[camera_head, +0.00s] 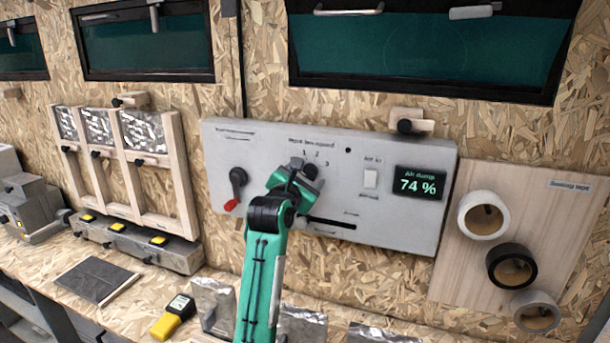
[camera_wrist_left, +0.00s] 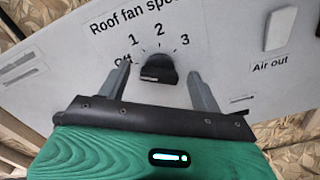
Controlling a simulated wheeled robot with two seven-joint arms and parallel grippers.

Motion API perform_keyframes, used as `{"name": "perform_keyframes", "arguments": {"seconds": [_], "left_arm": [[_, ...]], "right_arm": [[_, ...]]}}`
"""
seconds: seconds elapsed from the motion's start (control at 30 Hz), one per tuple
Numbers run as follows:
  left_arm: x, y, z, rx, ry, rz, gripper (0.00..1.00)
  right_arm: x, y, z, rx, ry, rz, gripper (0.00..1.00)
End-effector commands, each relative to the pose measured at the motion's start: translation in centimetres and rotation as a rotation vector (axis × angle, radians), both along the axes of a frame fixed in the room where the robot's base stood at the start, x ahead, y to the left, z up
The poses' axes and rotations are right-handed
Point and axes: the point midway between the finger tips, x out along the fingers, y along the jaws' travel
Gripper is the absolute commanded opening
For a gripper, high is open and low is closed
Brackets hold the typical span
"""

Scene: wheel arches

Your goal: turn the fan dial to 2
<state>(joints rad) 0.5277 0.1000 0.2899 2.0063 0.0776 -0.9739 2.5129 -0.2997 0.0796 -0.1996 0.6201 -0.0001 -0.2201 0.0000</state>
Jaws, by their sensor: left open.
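The fan dial (camera_wrist_left: 158,68) is a black knob on the pale panel, under the label "Roof fan speed". Off, 1, 2 and 3 are marked around it. The knob's grip bar lies roughly sideways; I cannot tell for sure which mark it points to. My left gripper (camera_wrist_left: 160,76) is open, with one finger on each side of the dial and a visible gap to each. In the head view my left gripper (camera_head: 303,172) is in front of the panel (camera_head: 270,150) and mostly hides the dial. My right gripper is not in view.
A red-tipped black rotary handle (camera_head: 237,185) is left of the dial. A white switch (camera_head: 371,179) and a display reading 74 % (camera_head: 418,183) are to its right. Tape rolls (camera_head: 512,265) hang farther right. A yellow meter (camera_head: 174,317) lies on the bench below.

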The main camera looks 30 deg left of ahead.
Motion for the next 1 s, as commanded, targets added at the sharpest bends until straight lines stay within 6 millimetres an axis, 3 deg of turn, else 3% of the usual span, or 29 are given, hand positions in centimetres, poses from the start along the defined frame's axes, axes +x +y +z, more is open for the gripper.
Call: {"name": "perform_keyframes", "arguments": {"seconds": [0.17, 0.4, 0.77, 1.0], "left_arm": [[0.0, 0.0, 0.0, 0.0, 0.0, 0.0, 0.65], [0.0, 0.0, 0.0, 0.0, 0.0, 0.0, 0.21], [0.0, -0.1, 0.0, 0.05, 0.013, -0.001, 0.21], [0.1, -0.1, 0.1, 0.201, 0.05, 0.0, 0.21]], "right_arm": [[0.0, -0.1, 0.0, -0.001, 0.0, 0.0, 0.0], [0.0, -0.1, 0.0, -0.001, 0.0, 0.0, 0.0], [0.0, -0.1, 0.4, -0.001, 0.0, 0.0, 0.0], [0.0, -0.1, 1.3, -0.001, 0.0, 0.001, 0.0]]}}
